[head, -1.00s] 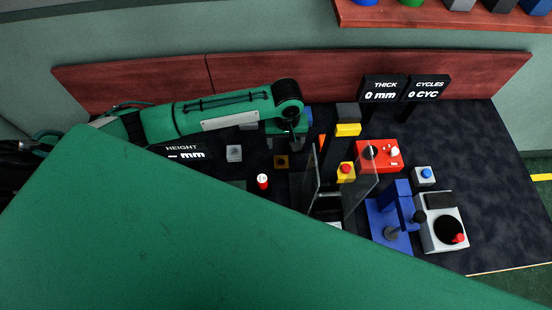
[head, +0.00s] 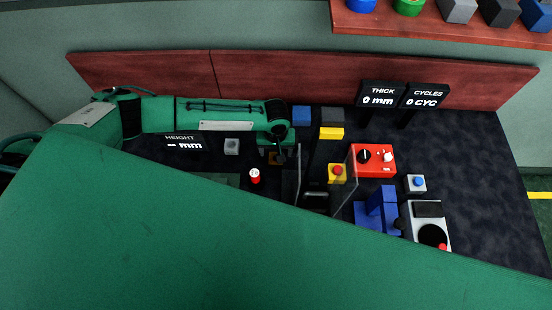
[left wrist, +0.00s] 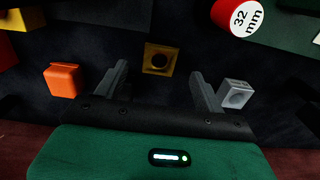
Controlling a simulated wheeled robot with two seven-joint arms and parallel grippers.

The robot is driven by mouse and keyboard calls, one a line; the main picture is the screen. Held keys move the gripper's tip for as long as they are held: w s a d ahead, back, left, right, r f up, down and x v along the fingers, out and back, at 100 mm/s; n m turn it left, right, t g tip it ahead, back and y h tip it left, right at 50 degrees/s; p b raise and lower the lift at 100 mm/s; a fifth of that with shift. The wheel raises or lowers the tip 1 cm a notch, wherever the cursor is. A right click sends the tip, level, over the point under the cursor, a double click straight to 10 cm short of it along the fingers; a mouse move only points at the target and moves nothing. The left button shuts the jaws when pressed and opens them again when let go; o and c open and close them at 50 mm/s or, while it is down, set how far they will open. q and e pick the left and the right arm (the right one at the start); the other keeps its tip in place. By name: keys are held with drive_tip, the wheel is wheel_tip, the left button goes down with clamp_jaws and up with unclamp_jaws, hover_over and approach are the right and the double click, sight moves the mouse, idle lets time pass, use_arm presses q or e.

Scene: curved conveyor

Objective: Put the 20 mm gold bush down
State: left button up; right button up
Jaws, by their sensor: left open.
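The gold bush (left wrist: 158,58) is a small square block with a dark round hole, lying on the dark table top in the left wrist view. In the head view the bush (head: 276,158) shows only partly below my left gripper. My left gripper (left wrist: 159,70) is open, its two fingers apart on either side of the bush, which sits near the fingertips with dark gaps to both. Whether the fingers are down at table height I cannot tell. In the head view the left gripper (head: 276,149) points down over the bush. My right gripper is not in view.
A grey block (left wrist: 236,94) stands close outside one finger, an orange block (left wrist: 62,80) outside the other. A red cylinder marked 32 mm (left wrist: 238,16) lies beyond. A clear panel (head: 344,182), yellow button box (head: 337,174) and red control box (head: 373,160) stand to the right.

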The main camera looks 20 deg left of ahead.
use_arm(q)
drive_tip(key=shift+f, duration=0.2)
drive_tip(key=shift+w+f+p, duration=0.1)
drive_tip(key=shift+f+p, duration=0.2)
drive_tip(key=shift+p, duration=0.05)
wheel_tip(320, 180, down, 4)
drive_tip(key=shift+w+r+p, duration=0.1)
drive_tip(key=shift+w+p, duration=0.05)
drive_tip(key=shift+p, duration=0.45)
drive_tip(key=shift+f, duration=0.2)
drive_tip(key=shift+a+f, duration=0.1)
drive_tip(key=c, duration=1.1)
drive_tip(key=shift+c, duration=0.9)
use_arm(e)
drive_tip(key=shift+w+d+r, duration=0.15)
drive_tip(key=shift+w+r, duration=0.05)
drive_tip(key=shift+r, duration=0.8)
